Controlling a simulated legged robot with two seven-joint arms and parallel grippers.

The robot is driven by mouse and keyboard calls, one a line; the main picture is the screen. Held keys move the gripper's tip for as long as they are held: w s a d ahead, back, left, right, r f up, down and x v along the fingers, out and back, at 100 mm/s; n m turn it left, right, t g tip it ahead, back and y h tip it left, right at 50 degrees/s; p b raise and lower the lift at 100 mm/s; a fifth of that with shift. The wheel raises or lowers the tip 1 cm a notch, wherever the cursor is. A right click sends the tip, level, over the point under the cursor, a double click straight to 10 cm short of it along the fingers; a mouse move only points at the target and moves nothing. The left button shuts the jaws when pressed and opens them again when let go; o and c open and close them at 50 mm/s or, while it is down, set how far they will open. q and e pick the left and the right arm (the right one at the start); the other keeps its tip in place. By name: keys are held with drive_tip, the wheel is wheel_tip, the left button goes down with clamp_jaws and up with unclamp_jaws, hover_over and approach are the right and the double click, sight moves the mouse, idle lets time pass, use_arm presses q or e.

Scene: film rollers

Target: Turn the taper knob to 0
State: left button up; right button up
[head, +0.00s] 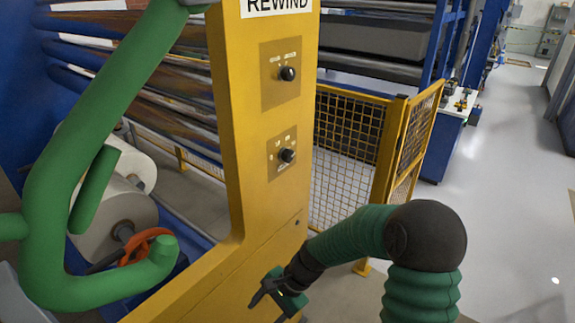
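Two black knobs sit on the yellow post (236,190), each on its own small brownish plate. The upper knob (288,74) has small lettering above it. The lower knob (287,155) has small markings around it. The lettering is too small to read, so I cannot tell which is the taper knob or where either points. My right gripper (265,309) is low in front of the post, below the lower knob and apart from both knobs. Its dark fingers look spread, with nothing between them. My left gripper is not in view.
A REWIND sign (277,5) tops the post. A yellow mesh fence (348,135) stands right of the post. The grey floor (515,190) at far right is open.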

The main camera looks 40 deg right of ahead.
drive_tip(key=w+d+r+m+t+y+p, duration=0.2)
drive_tip(key=w+d+r+m+t, duration=0.25)
drive_tip(key=d+r+m, duration=0.2)
drive_tip(key=m+t+h+p, duration=0.2)
drive_tip(key=m+t+h, duration=0.1)
drive_tip(key=m+t, duration=0.85)
approach(291, 158)
drive_tip(key=shift+m+g, duration=0.5)
drive_tip(key=shift+g, duration=0.3)
drive_tip(key=x, duration=0.3)
drive_tip(key=p+x, duration=0.1)
drive_tip(key=x, duration=0.1)
drive_tip(key=r+p+x, duration=0.1)
drive_tip(key=x, duration=0.2)
drive_tip(key=shift+w+r, duration=0.1)
drive_tip(key=shift+w, duration=0.25)
drive_tip(key=shift+w+p, duration=0.3)
drive_tip(key=shift+w, duration=0.2)
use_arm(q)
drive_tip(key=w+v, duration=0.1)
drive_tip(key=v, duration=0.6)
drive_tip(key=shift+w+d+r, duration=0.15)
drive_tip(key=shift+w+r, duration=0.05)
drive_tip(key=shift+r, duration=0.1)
use_arm(e)
drive_tip(key=c, duration=0.4)
drive_tip(key=shift+s, duration=0.1)
clamp_jaws()
